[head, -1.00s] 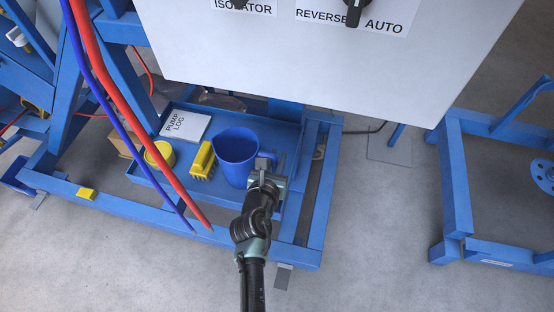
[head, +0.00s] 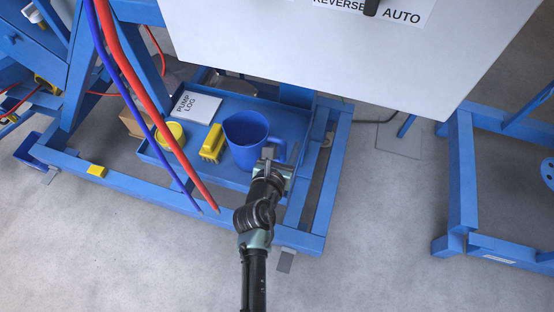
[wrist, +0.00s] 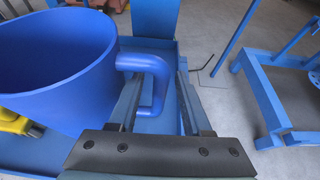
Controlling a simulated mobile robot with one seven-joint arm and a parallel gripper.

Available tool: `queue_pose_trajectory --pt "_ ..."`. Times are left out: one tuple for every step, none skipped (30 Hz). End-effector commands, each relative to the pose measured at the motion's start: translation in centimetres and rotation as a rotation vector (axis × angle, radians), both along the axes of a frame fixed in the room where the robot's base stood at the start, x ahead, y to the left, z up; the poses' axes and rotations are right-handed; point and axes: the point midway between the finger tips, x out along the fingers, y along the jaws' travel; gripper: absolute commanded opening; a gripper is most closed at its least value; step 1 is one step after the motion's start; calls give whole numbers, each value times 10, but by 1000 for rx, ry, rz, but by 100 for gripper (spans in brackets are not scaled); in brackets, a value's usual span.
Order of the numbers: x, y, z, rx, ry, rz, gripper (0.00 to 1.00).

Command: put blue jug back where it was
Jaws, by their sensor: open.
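The blue jug (head: 244,140) stands upright in the blue tray (head: 205,108) on the low frame, beside a yellow brush. In the wrist view the jug (wrist: 55,65) fills the left side, and its handle (wrist: 158,75) points to the right. My gripper (head: 270,158) is at the handle side of the jug. In the wrist view my gripper (wrist: 158,100) is open, with one finger on each side of the handle's lower part. I cannot tell whether a finger touches the handle.
The yellow brush (head: 212,143), a yellow tub (head: 171,134) and the pump log (head: 195,106) are in the tray, left of the jug. Red (head: 150,105) and blue (head: 128,80) hoses hang in front. A grey control box (head: 310,50) overhangs the tray.

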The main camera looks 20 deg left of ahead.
Motion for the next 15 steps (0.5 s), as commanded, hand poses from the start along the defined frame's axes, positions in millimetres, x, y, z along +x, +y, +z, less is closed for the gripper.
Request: queue_pose_trajectory --pt "-10 1 6 0 2 1 49" --pt "-16 1 9 -1 2 1 49" --pt "-24 1 12 0 2 2 49" --pt "-30 1 14 0 2 2 49" --pt "-36 1 16 1 2 2 49" --pt "-43 1 20 1 2 2 49" --pt "-49 1 21 0 2 2 49" --pt "-54 1 23 -1 2 3 49" --pt "-61 2 26 -1 2 1 49" --pt "-65 2 28 1 2 2 49" --pt "-70 2 30 1 2 2 49" --pt "-75 2 32 1 1 2 49" --pt "-79 2 33 0 1 2 49" --pt "-82 2 34 0 0 2 49" --pt "-85 2 36 0 1 2 49"
